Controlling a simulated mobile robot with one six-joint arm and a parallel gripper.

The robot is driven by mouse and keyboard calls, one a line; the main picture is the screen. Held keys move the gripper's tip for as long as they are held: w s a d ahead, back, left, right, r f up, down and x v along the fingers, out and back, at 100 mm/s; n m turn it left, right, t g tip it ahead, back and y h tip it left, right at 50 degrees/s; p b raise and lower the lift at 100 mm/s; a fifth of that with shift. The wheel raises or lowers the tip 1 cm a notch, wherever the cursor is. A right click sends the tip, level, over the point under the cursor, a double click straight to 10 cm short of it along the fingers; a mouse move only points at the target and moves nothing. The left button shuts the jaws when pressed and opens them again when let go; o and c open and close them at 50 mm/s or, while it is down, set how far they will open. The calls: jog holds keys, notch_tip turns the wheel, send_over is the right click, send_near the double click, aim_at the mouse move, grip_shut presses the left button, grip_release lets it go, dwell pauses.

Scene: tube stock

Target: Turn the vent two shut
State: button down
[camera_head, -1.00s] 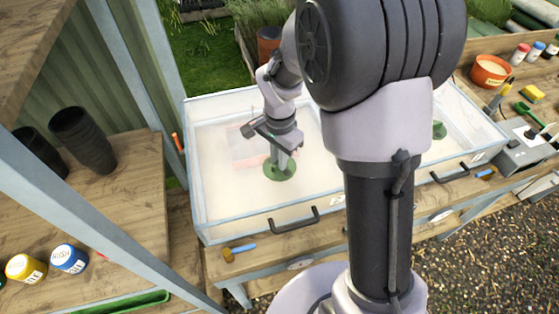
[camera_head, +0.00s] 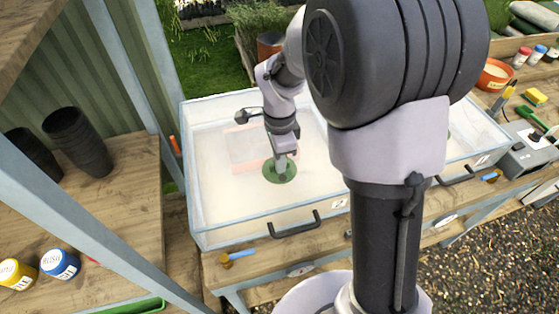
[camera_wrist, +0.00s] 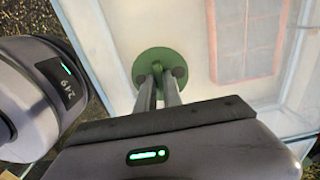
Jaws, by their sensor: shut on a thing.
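The vent (camera_head: 288,176) is a round green disc on the clear lid of the left propagator box (camera_head: 218,222). It also shows in the wrist view (camera_wrist: 146,70), with a raised grip in its middle. My gripper (camera_head: 281,163) points down at the disc from above. In the wrist view my gripper (camera_wrist: 160,75) has its two fingers close together on the raised grip, shut on it. The fingers hide part of the grip, and I cannot read any number on the vent or tell how far it is turned.
A second clear box (camera_head: 470,130) stands to the right, mostly behind my arm. A black handle (camera_head: 294,227) is on the left box's front. Black pots (camera_head: 78,140) and paint jars (camera_head: 60,262) stand at left. An orange bowl (camera_head: 494,75) is at right.

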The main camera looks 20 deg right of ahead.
dwell(0.3)
jog(key=c, duration=1.5)
grip_release()
notch_tip(320, 180, up, 18)
jog(key=p, duration=0.6)
jog(key=shift+f, duration=0.25)
jog(key=s+a+f+n+t+b, duration=0.1)
jog(key=s+n+t+b, duration=0.1)
jog(key=s, duration=0.4)
jog(key=s+a+f+n+t+y+b, duration=0.1)
jog(key=s+f+n+t+b, duration=0.1)
jog(key=s+n+b, duration=0.2)
jog(key=s+a+f+n+t+y+b, duration=0.1)
jog(key=s+a+n+b, duration=0.1)
jog(key=s+n, duration=0.5)
jog(key=shift+s+f+n+t+b, duration=0.15)
jog(key=shift+s+n+t+b, duration=0.3)
jog(key=shift+s, duration=0.65)
